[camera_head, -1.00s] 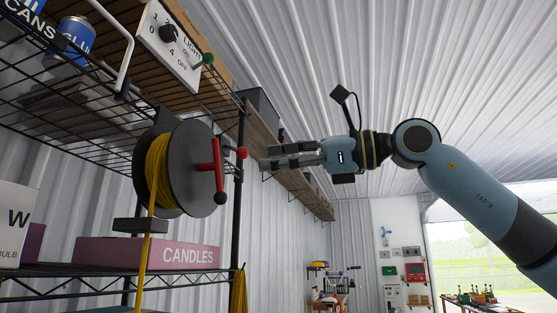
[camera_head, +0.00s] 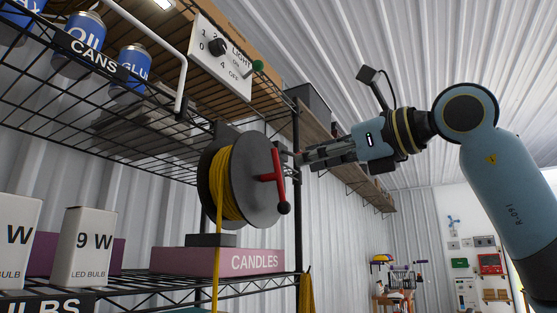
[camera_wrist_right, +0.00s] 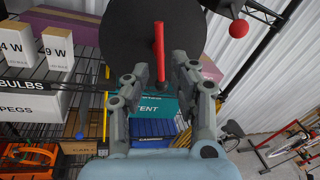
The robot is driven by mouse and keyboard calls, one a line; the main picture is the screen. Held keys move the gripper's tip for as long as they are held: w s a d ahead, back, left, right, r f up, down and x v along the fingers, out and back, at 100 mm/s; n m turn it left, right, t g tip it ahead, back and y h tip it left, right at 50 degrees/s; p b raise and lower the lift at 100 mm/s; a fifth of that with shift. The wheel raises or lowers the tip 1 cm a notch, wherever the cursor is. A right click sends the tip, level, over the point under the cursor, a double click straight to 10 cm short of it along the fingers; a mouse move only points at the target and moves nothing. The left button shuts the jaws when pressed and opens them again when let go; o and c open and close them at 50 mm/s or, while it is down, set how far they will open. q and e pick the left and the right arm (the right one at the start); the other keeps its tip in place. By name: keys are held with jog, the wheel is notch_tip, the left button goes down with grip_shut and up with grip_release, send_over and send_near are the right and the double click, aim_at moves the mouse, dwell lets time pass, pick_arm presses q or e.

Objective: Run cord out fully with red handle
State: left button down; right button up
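A dark grey cord reel (camera_head: 252,188) hangs under the upper wire shelf, wound with yellow cord (camera_head: 222,190). A length of cord hangs straight down from it. The red handle (camera_head: 277,178) is a crank on the reel's right face, with a black knob at its lower end. My right gripper (camera_head: 302,159) is beside the handle's upper part in the head view. In the right wrist view its open fingers (camera_wrist_right: 160,68) lie to either side of the red handle (camera_wrist_right: 159,45), with nothing gripped; contact cannot be told. My left gripper is not in view.
A light switch panel (camera_head: 222,58) with a green-tipped lever is above the reel. A candles box (camera_head: 200,262) and bulb boxes (camera_head: 83,247) stand on the lower shelf. A black shelf post (camera_head: 297,225) is close to the reel. A red ball knob (camera_wrist_right: 239,28) shows beside the reel.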

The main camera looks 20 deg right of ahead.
aim_at(279, 167)
jog(key=p+x, duration=0.3)
jog(key=x, duration=0.5)
jog(key=shift+s, duration=0.1)
jog(key=shift+w+a, duration=0.2)
jog(key=shift+w, duration=0.1)
jog(key=shift+s, duration=0.1)
grip_shut()
